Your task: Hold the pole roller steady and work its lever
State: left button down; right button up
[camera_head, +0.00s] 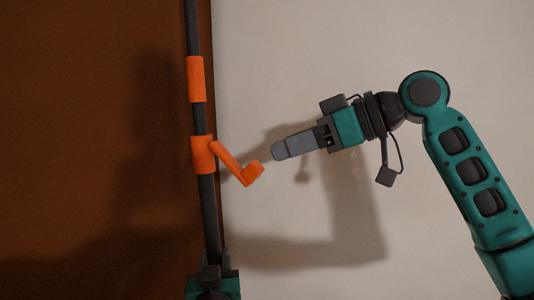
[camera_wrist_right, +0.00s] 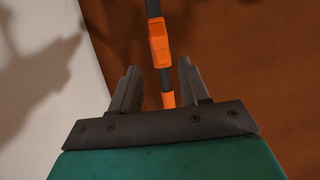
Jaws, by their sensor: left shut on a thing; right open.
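The pole roller's dark pole (camera_head: 208,215) runs nearly upright down the left-centre of the head view, with an orange band (camera_head: 195,80) higher up. An orange collar (camera_head: 203,155) lower down carries the bent orange lever (camera_head: 228,158), which sticks out right and downward. My left gripper (camera_head: 210,272) is shut on the pole at the bottom edge, mostly out of frame. My right gripper (camera_head: 279,149) is open and empty, just right of the lever's tip and apart from it. In the right wrist view the lever (camera_wrist_right: 158,45) lies ahead, between and beyond the open fingers (camera_wrist_right: 158,88). The roller head is out of view.
A brown surface (camera_head: 90,150) fills the left behind the pole, and a pale surface (camera_head: 430,50) fills the right. My arms cast shadows on both. The space around the lever and my right gripper is free of other objects.

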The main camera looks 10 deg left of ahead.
jog(key=d+r+h, duration=0.1)
jog(key=r, duration=0.2)
jog(key=s+d+r+h, duration=0.1)
jog(key=r+h, duration=0.1)
jog(key=d+r+g+h, duration=0.1)
jog(key=d+r, duration=0.1)
jog(key=r, duration=0.1)
jog(key=shift+s+r, duration=0.25)
jog(key=shift+r, duration=0.05)
grip_shut()
jog(key=shift+s+d+r+m+h, duration=0.1)
jog(key=shift+d+r+m+h, duration=0.2)
jog(key=shift+h, duration=0.1)
jog(key=shift+a, duration=0.1)
